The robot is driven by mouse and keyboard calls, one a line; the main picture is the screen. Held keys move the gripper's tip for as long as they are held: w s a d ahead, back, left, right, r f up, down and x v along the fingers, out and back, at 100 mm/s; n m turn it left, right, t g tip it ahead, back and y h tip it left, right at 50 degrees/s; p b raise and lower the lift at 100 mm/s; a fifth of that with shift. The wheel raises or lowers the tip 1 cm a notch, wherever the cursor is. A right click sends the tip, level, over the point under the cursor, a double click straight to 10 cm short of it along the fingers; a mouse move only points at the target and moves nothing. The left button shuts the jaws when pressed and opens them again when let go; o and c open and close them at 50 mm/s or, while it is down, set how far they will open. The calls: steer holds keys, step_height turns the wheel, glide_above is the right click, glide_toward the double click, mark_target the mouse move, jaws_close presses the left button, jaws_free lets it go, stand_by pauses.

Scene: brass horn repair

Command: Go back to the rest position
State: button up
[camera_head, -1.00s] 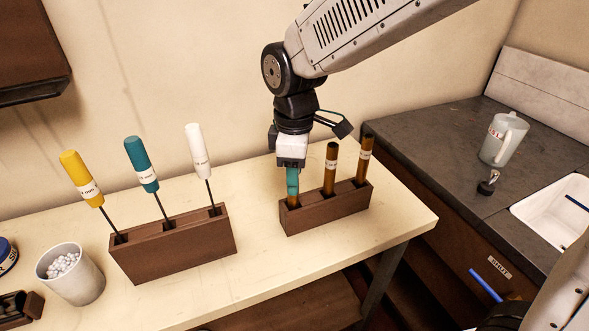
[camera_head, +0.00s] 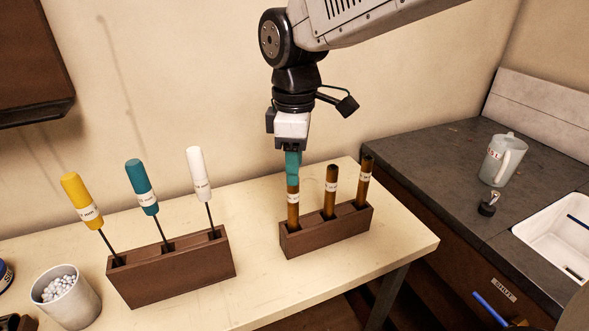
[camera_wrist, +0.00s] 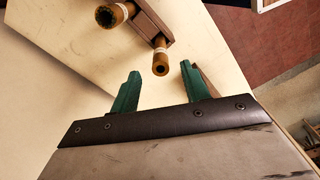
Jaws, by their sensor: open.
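My gripper (camera_head: 293,182) is over the left end of the dark wooden rack (camera_head: 330,234) on the bench. Its teal fingers (camera_wrist: 160,88) stand apart with nothing between them in the wrist view. In the head view the fingertips overlap the top of the left brown tube (camera_head: 293,210); I cannot tell whether they touch. That tube stands upright in the rack. The middle brown tube (camera_head: 330,190) and right brown tube (camera_head: 364,183) stand beside it. The wrist view shows two tubes' open ends, one (camera_wrist: 160,66) just ahead of the fingers.
A second wooden rack (camera_head: 175,275) at left holds yellow (camera_head: 82,198), teal (camera_head: 141,186) and white (camera_head: 199,175) handled tools. A cup of white balls (camera_head: 80,304) stands at front left. A pitcher (camera_head: 502,160) and sink (camera_head: 550,245) are on the dark counter at right.

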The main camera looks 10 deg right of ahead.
steer(key=s+d+m+t, duration=0.1)
steer(key=s+d+m, duration=1.4)
steer(key=s+d, duration=0.4)
steer(key=shift+s+d+f, duration=0.2)
steer(key=shift+d+f, duration=0.05)
steer(key=shift+d, duration=0.5)
